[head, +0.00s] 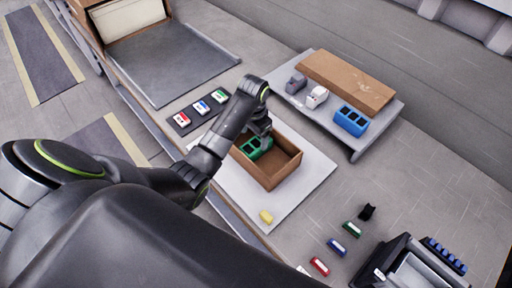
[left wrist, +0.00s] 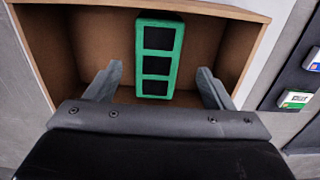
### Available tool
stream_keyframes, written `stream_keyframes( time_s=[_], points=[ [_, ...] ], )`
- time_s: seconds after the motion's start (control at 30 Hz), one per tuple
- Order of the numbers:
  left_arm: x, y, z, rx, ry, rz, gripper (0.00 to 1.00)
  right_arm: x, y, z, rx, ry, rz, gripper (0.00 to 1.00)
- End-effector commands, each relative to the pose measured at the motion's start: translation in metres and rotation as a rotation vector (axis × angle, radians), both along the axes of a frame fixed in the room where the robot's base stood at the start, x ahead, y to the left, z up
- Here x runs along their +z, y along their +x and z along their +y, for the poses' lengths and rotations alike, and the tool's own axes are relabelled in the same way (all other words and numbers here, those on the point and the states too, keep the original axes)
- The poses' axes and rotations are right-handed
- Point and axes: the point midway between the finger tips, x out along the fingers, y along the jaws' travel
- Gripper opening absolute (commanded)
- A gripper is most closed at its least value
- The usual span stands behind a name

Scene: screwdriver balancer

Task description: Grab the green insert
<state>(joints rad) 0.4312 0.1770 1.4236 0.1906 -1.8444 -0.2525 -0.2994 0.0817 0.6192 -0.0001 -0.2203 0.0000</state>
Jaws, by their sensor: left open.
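The green insert (head: 257,149) has dark square pockets and lies inside an open brown box (head: 279,173). In the left wrist view the green insert (left wrist: 157,58) shows three dark pockets in a row and lies against the far side of the box (left wrist: 88,40). My left gripper (left wrist: 157,82) is open and empty, with its two fingers apart on either side of the insert's near end. In the head view my left gripper (head: 262,135) is over the box, partly covering the insert. My right gripper is not in view.
A blue insert (head: 352,120) sits on a raised grey platform (head: 380,128) behind. A dark strip with coloured labels (head: 200,106) lies left of the box.

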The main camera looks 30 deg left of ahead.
Motion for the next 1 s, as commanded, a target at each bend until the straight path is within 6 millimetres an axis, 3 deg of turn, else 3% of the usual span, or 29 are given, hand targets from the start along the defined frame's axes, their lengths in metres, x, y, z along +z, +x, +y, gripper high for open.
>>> stream_keyframes(
  time_s=[0.17,0.5,0.8,1.0],
  points=[
    [-0.010,0.001,-0.002,0.000,-0.002,0.002,0.75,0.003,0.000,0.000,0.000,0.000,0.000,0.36],
    [-0.050,0.004,-0.006,0.000,-0.001,0.001,0.75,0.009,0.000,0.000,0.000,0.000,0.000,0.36],
    [-0.055,0.004,-0.005,-0.001,0.000,-0.001,0.75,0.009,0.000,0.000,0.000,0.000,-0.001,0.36],
    [-0.055,0.004,-0.005,0.000,0.000,-0.001,0.51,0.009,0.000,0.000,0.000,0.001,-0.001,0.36]
  ],
)
